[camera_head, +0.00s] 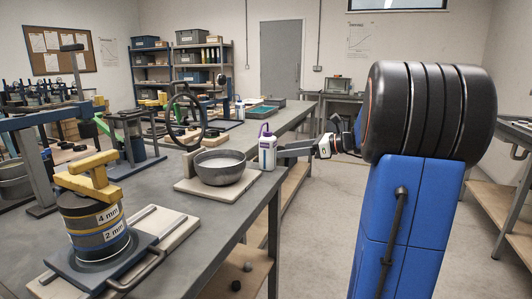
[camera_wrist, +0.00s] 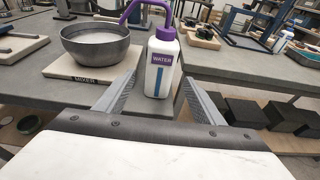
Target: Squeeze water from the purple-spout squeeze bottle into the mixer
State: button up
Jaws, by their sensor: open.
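The squeeze bottle (camera_head: 267,149) is white with a purple cap and curved spout, and stands upright on the table near its right edge. In the wrist view the bottle (camera_wrist: 160,68) bears a purple WATER label and a blue stripe. The mixer is a grey bowl (camera_head: 221,171) with pale contents on a board, left of the bottle; the board (camera_wrist: 64,66) is marked MIXER in the wrist view. My gripper (camera_wrist: 161,92) is open, its two fingers pointing at the bottle's lower body from either side.
A sieve stack (camera_head: 92,235) with a yellow handle stands on the table's front left. A large ring (camera_head: 184,118) stands behind the bowl. Another bottle (camera_wrist: 283,40) shows at the right of the wrist view. The floor right of the table (camera_head: 318,220) is clear.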

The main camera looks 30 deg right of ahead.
aim_at(275, 144)
jog(key=shift+x, duration=4.4)
jog(key=c, duration=0.8)
jog(key=shift+r, duration=0.2)
jog(key=shift+r, duration=1.25)
jog(key=shift+r, duration=0.15)
